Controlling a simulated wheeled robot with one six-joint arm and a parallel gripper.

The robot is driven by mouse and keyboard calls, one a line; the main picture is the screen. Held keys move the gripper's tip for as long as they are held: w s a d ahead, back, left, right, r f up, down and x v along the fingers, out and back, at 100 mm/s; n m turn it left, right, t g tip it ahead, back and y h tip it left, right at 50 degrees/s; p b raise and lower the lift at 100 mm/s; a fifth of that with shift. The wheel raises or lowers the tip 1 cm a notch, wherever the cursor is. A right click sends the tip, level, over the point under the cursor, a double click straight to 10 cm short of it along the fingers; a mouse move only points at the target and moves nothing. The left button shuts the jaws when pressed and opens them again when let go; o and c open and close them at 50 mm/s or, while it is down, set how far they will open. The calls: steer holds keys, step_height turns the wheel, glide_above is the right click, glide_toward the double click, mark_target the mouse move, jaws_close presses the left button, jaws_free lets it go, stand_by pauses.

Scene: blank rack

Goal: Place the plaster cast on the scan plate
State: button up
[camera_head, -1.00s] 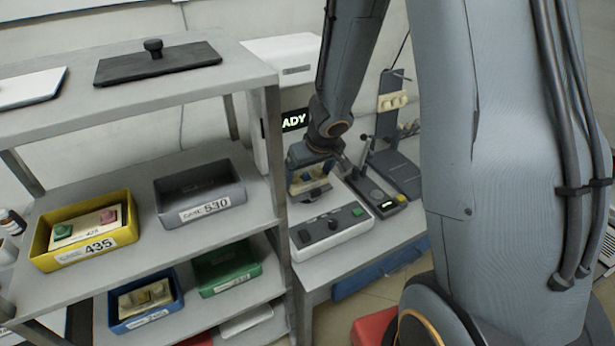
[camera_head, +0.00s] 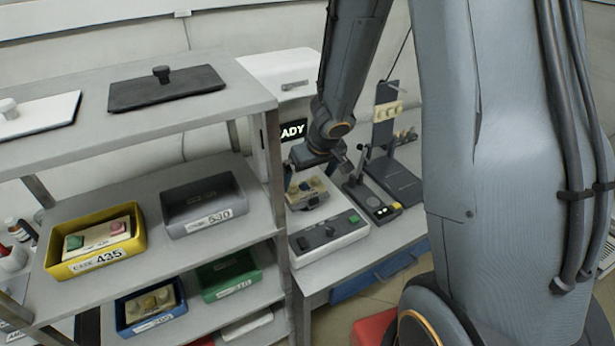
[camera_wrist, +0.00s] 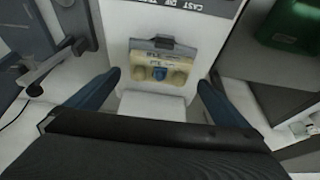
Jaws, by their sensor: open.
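My gripper (camera_head: 322,160) is above the cast in the head view. In the wrist view its blue fingers (camera_wrist: 158,82) are spread apart, with nothing held between them.
A shelf at left holds a yellow tray (camera_head: 50,254), a grey tray (camera_head: 208,229), a blue tray (camera_head: 124,327) and a green tray (camera_head: 231,290). A dark stand (camera_head: 385,110) and a small device (camera_head: 371,200) stand right of the scanner.

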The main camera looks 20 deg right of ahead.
steer(key=s+d+r+h+p, duration=0.1)
steer(key=s+r+p, duration=0.15)
steer(key=r, duration=0.35)
steer(key=s+d+r+p, duration=0.2)
steer(key=r+p, duration=0.1)
steer(key=r, duration=0.2)
steer(key=s+a+r+m+g, duration=0.1)
steer(key=s+r, duration=0.1)
steer(key=s, duration=0.4)
steer(key=s+a+r+m, duration=0.1)
steer(key=s+a+r, duration=0.1)
steer(key=s, duration=0.4)
steer(key=shift+s+r+g, duration=0.4)
steer(key=shift+r, duration=0.1)
steer(key=shift+a, duration=0.1)
step_height(320, 180, down, 13)
steer(key=g+b, duration=0.1)
steer(key=b, duration=1)
steer(key=shift+w+b, duration=0.35)
steer(key=shift+w, duration=0.1)
